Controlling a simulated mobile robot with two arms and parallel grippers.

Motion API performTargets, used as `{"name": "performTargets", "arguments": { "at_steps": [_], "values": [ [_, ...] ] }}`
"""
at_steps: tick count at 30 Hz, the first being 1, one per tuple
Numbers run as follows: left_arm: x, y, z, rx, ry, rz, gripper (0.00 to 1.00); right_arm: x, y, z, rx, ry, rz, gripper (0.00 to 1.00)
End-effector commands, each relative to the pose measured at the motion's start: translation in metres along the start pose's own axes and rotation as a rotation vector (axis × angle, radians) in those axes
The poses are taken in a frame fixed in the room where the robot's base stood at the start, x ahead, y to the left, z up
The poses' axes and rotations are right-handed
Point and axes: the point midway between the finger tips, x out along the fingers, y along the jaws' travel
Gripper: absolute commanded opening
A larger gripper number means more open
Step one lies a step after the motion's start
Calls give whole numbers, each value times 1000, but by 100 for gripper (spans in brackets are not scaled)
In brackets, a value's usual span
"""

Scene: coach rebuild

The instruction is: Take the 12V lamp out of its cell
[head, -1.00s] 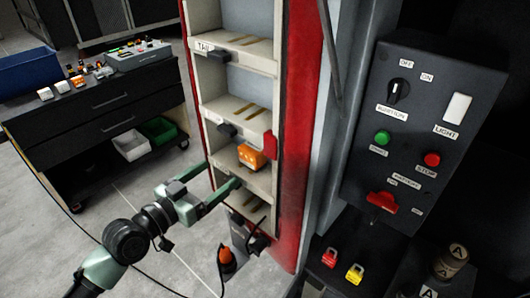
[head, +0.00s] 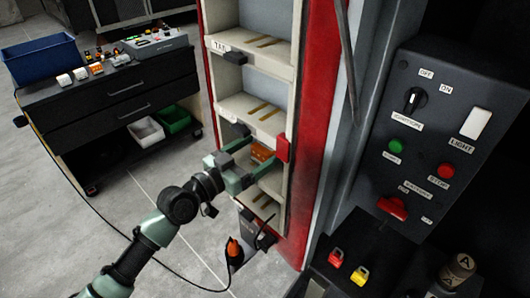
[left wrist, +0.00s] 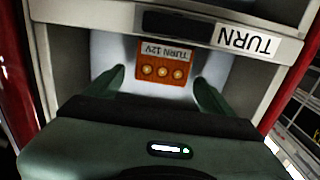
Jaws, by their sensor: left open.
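The orange 12V lamp (head: 262,152) sits in a cell of the cream rack (head: 253,58). In the left wrist view the lamp (left wrist: 163,68) shows the upside-down text "TURN 12V" and a row of round contacts. My left gripper (head: 249,161) is at the mouth of this cell. Its open fingers (left wrist: 160,84) point inward, one to each side of the lamp, with a gap on both sides. In the head view the gripper hides part of the lamp. The cell's edge carries a "TURN" label (left wrist: 260,42). My right gripper is not in view.
A red post (head: 322,120) borders the rack, with a red block (head: 283,148) at the cell's edge. A dark control panel (head: 435,140) stands at right. A drawer cabinet (head: 120,95) with a blue bin (head: 40,58) is at left.

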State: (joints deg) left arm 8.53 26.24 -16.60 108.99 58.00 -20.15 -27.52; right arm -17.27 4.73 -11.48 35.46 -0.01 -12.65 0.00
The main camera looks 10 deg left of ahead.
Motion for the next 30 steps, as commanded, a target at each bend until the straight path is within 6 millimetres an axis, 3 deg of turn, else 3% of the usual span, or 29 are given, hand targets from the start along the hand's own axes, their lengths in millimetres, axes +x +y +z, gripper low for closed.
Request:
{"name": "performTargets", "arguments": {
  "at_steps": [1,6,9,20,28,30],
  "values": [
    [0,0,0,0,0,0,81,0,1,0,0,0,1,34],
    [0,0,0,0,0,0,34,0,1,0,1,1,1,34],
    [0,0,-1,0,1,-1,13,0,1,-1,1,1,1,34],
    [0,0,-7,-1,4,0,13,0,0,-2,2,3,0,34],
    [0,0,-39,3,7,0,13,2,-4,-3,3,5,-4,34],
    [-15,-1,-32,3,-1,-1,13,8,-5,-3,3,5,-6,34]
  ]
}}
